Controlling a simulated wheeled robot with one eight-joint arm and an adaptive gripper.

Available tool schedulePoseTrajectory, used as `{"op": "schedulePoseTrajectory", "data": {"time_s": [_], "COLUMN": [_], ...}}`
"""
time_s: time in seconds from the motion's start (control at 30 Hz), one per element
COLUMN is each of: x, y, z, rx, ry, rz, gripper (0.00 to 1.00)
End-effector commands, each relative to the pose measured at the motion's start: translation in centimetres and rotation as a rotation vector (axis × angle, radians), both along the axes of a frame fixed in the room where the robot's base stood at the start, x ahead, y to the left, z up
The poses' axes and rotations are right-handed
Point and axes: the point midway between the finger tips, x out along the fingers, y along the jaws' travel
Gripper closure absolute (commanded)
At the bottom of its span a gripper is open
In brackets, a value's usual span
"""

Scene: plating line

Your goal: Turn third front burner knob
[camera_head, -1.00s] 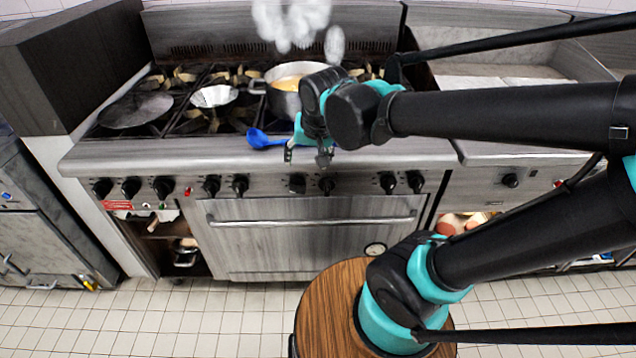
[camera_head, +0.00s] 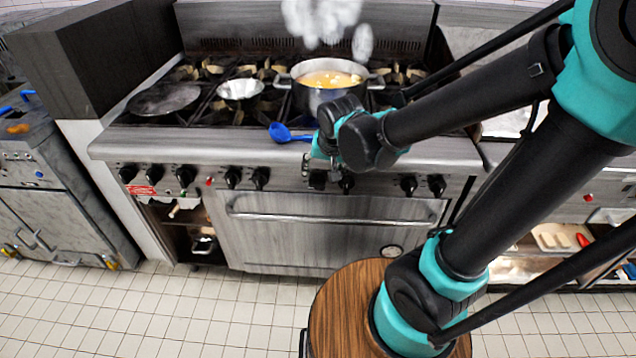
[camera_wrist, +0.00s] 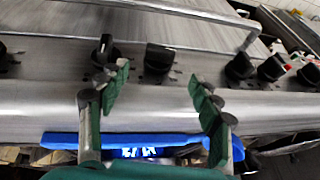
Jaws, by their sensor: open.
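A row of black burner knobs runs along the stove's front panel. In the head view they include a left group (camera_head: 185,175), a middle-left pair (camera_head: 260,178), a middle-right pair (camera_head: 346,183) and a right pair (camera_head: 408,185). My gripper (camera_head: 321,172) is in front of the panel, at the middle-right pair. In the wrist view my gripper (camera_wrist: 162,90) is open and empty. One knob (camera_wrist: 158,58) shows between its fingertips, apart from both. Another knob (camera_wrist: 103,48) is just beyond the left fingertip. The knobs' numbering is not marked.
A blue spoon (camera_head: 290,133) lies at the stove's front edge, below my gripper's fingers in the wrist view. A pot of soup (camera_head: 330,95), a small pan (camera_head: 240,89) and a flat pan (camera_head: 163,99) sit on the burners. The oven handle (camera_head: 335,216) juts out below the knobs.

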Motion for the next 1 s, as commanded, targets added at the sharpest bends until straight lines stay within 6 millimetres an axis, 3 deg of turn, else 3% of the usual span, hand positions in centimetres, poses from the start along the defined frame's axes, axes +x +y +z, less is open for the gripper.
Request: {"op": "schedulePoseTrajectory", "data": {"time_s": [0.6,1.0], "x": [2.5,3.3], "y": [0.9,1.2], "z": [-5.6,-7.5], "rx": [0.000,0.000], "ry": [0.000,0.000], "rz": [0.000,0.000], "gripper": [0.35,0.35]}}
